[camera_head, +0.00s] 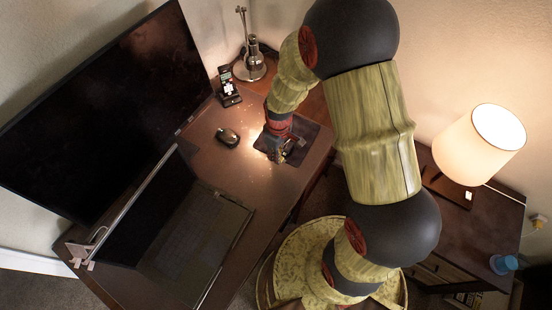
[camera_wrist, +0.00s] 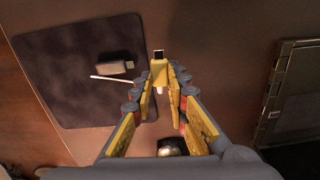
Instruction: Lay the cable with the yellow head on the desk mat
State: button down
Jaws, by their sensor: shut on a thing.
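The cable's yellow head (camera_wrist: 158,72), with a dark-ended plug, is between the fingertips of my gripper (camera_wrist: 159,84). My gripper is shut on it. A grey plug-like piece (camera_wrist: 115,66) lies on the mat. A thin white strip (camera_wrist: 110,79) shows beside it; I cannot tell which cable it belongs to.
A mouse (camera_head: 228,137) stands left of the mat, with bare desk between. An open laptop (camera_head: 195,240) and a large monitor (camera_head: 105,105) take up the left. A phone on a stand (camera_head: 228,88) and a metal lamp (camera_head: 249,65) stand at the back.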

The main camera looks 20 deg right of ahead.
jog(key=shift+w+f, duration=0.3)
jog(key=shift+f, duration=0.1)
jog(key=shift+w+f+b, duration=0.1)
jog(key=shift+f+b, duration=0.55)
jog(key=shift+f, duration=0.95)
jog(key=shift+f, duration=0.1)
jog(key=c, duration=2)
grip_release()
jog(key=shift+c, duration=0.2)
